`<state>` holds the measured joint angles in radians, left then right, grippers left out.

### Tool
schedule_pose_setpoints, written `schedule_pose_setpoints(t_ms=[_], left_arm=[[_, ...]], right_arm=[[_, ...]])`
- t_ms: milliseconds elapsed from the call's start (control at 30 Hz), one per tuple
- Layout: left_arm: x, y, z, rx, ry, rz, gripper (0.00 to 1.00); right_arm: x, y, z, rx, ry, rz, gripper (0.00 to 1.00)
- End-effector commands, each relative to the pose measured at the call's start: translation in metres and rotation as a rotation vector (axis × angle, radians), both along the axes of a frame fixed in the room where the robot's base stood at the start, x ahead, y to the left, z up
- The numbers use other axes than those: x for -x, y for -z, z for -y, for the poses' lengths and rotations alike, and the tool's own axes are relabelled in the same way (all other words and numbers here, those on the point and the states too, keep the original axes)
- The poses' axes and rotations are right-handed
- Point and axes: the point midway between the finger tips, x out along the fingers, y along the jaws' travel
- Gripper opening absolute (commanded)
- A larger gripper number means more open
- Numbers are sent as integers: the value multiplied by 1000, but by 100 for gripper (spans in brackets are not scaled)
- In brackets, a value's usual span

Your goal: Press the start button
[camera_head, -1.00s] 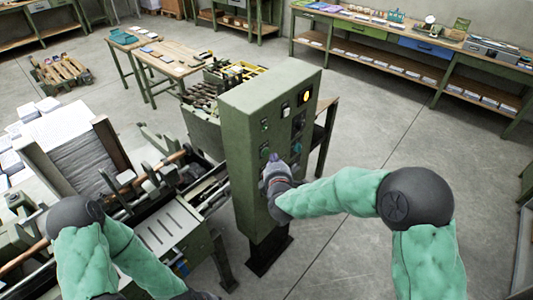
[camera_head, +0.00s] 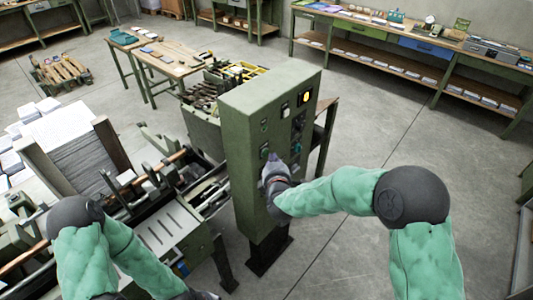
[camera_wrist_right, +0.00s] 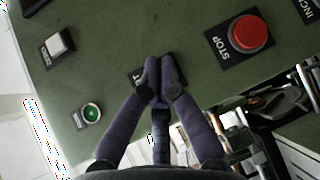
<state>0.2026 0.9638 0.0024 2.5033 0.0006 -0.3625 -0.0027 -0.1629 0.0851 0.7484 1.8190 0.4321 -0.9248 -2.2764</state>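The green control cabinet (camera_head: 250,130) stands in the middle of the head view. My right gripper (camera_head: 272,162) is at its button face. In the right wrist view the two fingertips (camera_wrist_right: 160,76) are together, empty, over a black label plate (camera_wrist_right: 137,77) of which only part of the lettering shows. The button at that label is hidden behind the fingers; I cannot tell whether they touch it. A red STOP button (camera_wrist_right: 248,34) is to the right of the fingertips. Only a dark bit of my left gripper (camera_head: 206,295) shows at the bottom edge.
A white square button (camera_wrist_right: 58,44) and a green round lamp or button (camera_wrist_right: 91,112) are left of the fingers. A yellow lamp (camera_head: 306,97) glows high on the cabinet. A machine with a paper stack (camera_head: 78,150) stands at left. The floor (camera_head: 375,130) to the right is clear.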

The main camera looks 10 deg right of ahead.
Motion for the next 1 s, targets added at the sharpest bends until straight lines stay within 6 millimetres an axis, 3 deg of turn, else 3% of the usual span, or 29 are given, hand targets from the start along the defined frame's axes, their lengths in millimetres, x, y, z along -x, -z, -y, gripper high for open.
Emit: schedule_pose_setpoints(t_ms=[1000], left_arm=[[0,-5,0,0,0,0,40]], right_arm=[[-7,0,-6,0,0,0,0]])
